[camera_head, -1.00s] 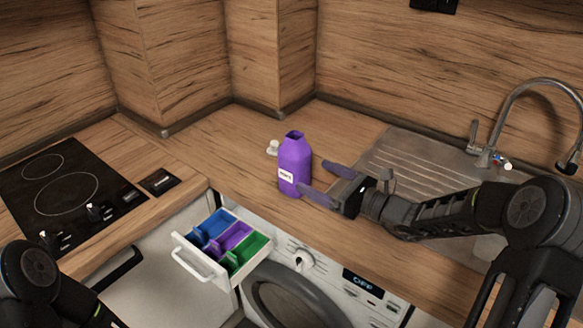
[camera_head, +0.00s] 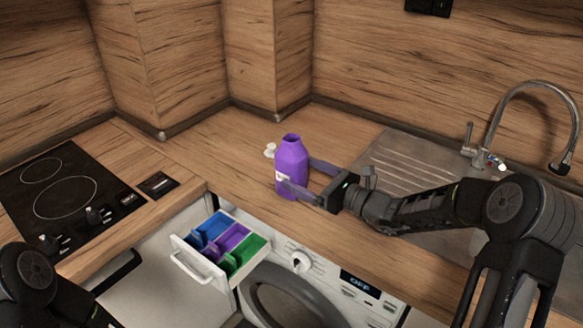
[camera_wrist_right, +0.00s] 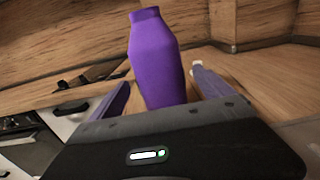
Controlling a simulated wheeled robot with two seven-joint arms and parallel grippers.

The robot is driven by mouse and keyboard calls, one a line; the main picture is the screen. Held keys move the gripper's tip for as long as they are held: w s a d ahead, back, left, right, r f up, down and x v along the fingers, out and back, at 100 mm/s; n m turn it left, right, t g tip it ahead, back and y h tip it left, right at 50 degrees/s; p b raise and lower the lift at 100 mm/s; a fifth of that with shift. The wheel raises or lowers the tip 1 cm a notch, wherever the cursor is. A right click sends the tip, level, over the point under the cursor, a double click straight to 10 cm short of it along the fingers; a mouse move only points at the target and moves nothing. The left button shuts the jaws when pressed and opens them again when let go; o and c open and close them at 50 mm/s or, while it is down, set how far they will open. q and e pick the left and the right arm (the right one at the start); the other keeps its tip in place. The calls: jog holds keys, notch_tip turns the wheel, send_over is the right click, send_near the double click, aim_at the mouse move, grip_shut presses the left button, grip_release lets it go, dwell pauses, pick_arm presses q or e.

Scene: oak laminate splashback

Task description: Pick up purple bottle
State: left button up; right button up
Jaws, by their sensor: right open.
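My left gripper is not in view; only part of my left arm shows at the lower left.
Below the worktop, a drawer (camera_head: 181,243) with blue, purple and green compartments is pulled out above the washing machine (camera_head: 300,295). The sink (camera_head: 405,165) and tap (camera_head: 492,130) are at right, the hob (camera_head: 62,195) at left.

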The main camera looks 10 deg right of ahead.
jog(key=p+x, duration=0.1)
jog(key=x, duration=0.3)
jog(key=shift+w, duration=0.15)
dwell(0.4)
grip_shut()
jog(key=shift+r, duration=0.1)
dwell(0.7)
